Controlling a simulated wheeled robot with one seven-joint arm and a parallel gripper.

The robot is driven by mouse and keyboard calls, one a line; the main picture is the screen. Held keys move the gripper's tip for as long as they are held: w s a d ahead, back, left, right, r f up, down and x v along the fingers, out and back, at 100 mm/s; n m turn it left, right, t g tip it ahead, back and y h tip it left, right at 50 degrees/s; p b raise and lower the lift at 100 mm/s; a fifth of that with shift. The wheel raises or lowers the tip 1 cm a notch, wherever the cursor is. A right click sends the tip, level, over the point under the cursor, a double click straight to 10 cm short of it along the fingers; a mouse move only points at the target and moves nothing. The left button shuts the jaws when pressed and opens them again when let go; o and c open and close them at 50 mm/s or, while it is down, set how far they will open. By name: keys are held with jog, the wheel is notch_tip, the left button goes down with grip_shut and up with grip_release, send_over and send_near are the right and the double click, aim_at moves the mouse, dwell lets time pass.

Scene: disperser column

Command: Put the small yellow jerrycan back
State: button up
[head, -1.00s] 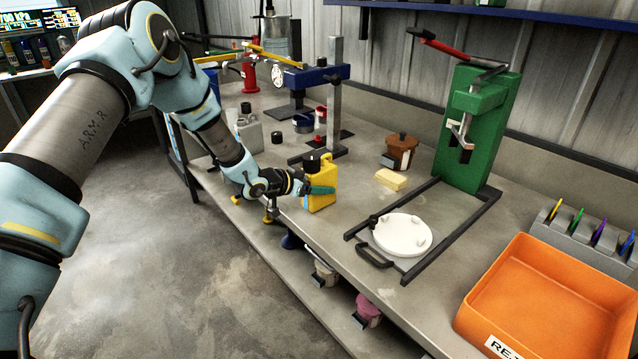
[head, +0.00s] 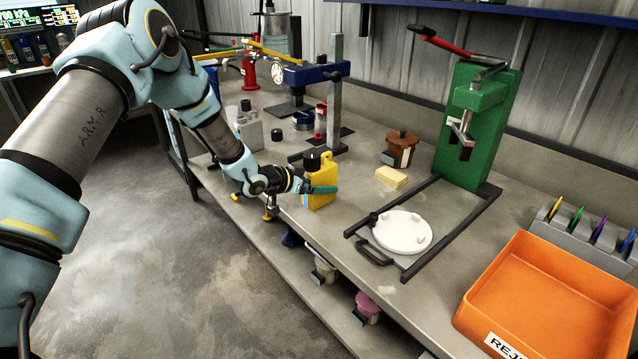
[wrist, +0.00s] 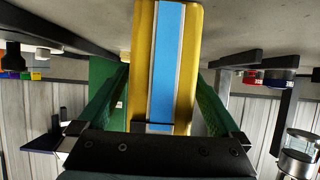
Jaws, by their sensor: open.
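The small yellow jerrycan (head: 319,173) with a black cap stands upright on the workbench near its front edge. In the wrist view the jerrycan (wrist: 143,60) fills the middle, with a blue and white stripe down its face. My gripper (head: 322,189) is at the jerrycan, with one green finger across its near side. In the wrist view my gripper (wrist: 158,92) is open, and its green fingers lie on either side of the jerrycan, with narrow gaps visible. The far side of the jerrycan is hidden.
A grey jerrycan (head: 249,131) stands farther left on the bench. A blue press (head: 318,73) rises behind the yellow jerrycan. A yellow block (head: 391,177), a brown pot (head: 401,150), a white round plate (head: 402,232), a green press (head: 478,125) and an orange tray (head: 545,300) occupy the right.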

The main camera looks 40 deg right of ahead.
jog(key=b+v, duration=0.3)
jog(key=v, duration=0.9)
jog(key=w+a+r+n+t+y, duration=0.2)
jog(key=w+a+n+t+y, duration=0.3)
jog(key=a, duration=0.7)
jog(key=w+a+r+n+t+y, duration=0.1)
jog(key=w+a+n+y, duration=0.2)
jog(key=w+a, duration=0.7)
jog(key=s+a+r+n+g+y, duration=0.2)
jog(key=s+a+n, duration=0.2)
jog(key=s+a, duration=0.5)
jog(key=s+a+r+n+g+y, duration=0.1)
jog(key=s+a+n, duration=0.4)
jog(key=a, duration=1.2)
jog(key=s+r+y, duration=0.1)
jog(key=s, duration=0.3)
jog(key=shift+g+y, duration=0.3)
jog(key=shift+g, duration=0.1)
jog(key=shift+a+r, duration=0.1)
jog(key=shift+r, duration=0.05)
